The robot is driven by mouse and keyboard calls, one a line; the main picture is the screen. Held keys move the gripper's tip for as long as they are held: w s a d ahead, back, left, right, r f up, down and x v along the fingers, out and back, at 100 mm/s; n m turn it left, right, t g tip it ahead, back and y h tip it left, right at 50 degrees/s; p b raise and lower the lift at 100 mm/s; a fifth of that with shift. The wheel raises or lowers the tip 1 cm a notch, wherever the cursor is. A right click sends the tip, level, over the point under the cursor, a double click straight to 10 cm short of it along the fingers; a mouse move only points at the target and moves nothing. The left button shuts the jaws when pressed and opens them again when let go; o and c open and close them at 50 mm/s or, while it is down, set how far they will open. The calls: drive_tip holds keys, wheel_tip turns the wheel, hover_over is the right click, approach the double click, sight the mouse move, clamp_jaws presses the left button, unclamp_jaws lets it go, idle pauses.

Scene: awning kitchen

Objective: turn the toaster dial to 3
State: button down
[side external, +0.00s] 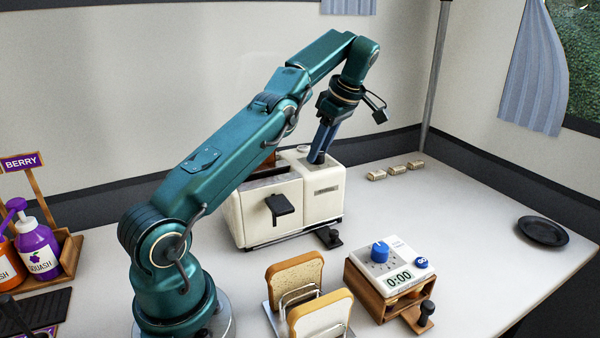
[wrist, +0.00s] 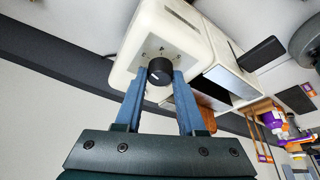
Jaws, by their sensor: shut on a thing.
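The cream toaster (side external: 262,212) stands on the counter against the back wall, with a black lever on its front. In the wrist view the toaster (wrist: 136,47) shows its end panel with a round black dial (wrist: 160,70) bearing a white pointer line. My gripper (wrist: 156,84) has its two blue fingers on either side of the dial, shut on it. In the side view my gripper (side external: 321,152) reaches down onto the toaster's top right part, where the dial is hidden.
A timer with a blue knob reading 0:00 (side external: 397,278) sits on a wooden stand at front right. Bread slices (side external: 295,277) stand in a wire rack in front. A dark plate (side external: 543,231) lies at far right. Squash bottles (side external: 38,250) stand at left.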

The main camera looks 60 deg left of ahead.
drive_tip(key=c, duration=0.5)
unclamp_jaws()
drive_tip(key=shift+m, duration=0.4)
drive_tip(key=shift+m, duration=0.3)
